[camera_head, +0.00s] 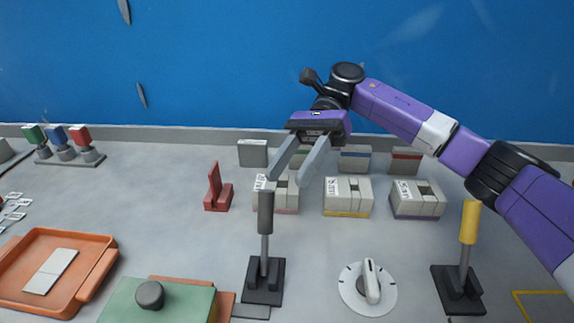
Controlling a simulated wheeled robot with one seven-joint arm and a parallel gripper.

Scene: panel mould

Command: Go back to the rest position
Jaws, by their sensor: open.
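My gripper (288,172) is at the end of my purple arm, in the upper middle of the view. Its two grey fingers are parted and point down and to the left. Nothing shows between them. The fingers appear in front of a white and grey block (287,198) and above the dark-handled lever (265,215). I cannot tell how high the fingertips are over the surface. The arm reaches in from the right edge.
Several blocks stand in rows, including one with a yellow base (348,198). A red bracket (217,190), white dial (367,288), yellow-handled lever (467,240), green panel with a knob (170,305) and orange tray (98,268) surround them. A blue wall (220,70) rises behind.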

